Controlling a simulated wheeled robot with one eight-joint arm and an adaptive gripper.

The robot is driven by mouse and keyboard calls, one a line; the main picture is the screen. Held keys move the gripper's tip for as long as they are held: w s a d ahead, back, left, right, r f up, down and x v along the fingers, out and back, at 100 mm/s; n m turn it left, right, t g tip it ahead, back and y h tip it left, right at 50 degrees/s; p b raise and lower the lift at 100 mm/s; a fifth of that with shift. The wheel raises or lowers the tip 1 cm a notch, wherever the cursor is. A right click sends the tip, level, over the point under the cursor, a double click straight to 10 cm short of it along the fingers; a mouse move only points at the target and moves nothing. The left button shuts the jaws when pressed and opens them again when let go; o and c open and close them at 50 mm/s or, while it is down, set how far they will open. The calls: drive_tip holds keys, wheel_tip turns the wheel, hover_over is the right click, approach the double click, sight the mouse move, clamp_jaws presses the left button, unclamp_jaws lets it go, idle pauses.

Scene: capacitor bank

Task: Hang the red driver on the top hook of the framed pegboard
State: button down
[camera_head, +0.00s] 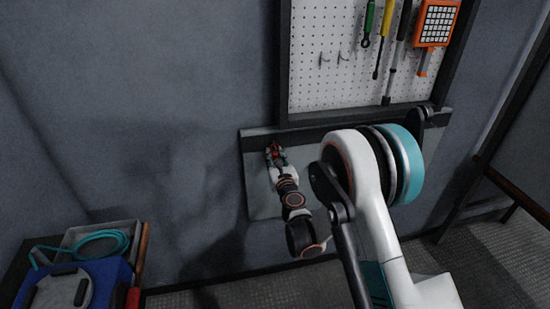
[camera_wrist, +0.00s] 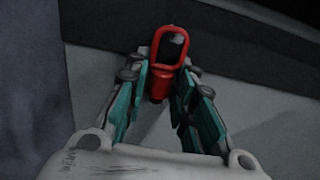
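The red driver (camera_wrist: 159,88) shows in the wrist view as a red loop and a red collar between the finger pads. My gripper (camera_wrist: 163,75) appears closed around it, with a teal pad close on each side. In the head view the gripper (camera_head: 276,157) and a small red bit of the driver (camera_head: 274,148) are over the pale panel, below the pegboard. The driver's shaft is hidden. The framed pegboard (camera_head: 310,88) is cut off at the top. Two empty hooks (camera_head: 343,57) show on its left part.
Green (camera_head: 369,17), yellow (camera_head: 386,18) and dark-handled tools hang on the pegboard beside an orange gridded item (camera_head: 435,24). A dark ledge (camera_head: 315,135) runs under the frame. A blue box (camera_head: 105,272) and grey tray (camera_head: 75,236) stand at lower left.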

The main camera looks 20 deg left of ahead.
drive_tip(key=shift+s+r, duration=0.1)
drive_tip(key=shift+r, duration=0.15)
drive_tip(key=shift+d+r, duration=0.1)
drive_tip(key=shift+r, duration=0.1)
drive_tip(key=shift+s, duration=0.1)
drive_tip(key=shift+s+d+r, duration=0.25)
drive_tip(key=shift+s+r, duration=0.1)
drive_tip(key=shift+s, duration=0.05)
drive_tip(key=b+v, duration=0.5)
drive_tip(key=v, duration=0.7)
idle(0.5)
idle(0.9)
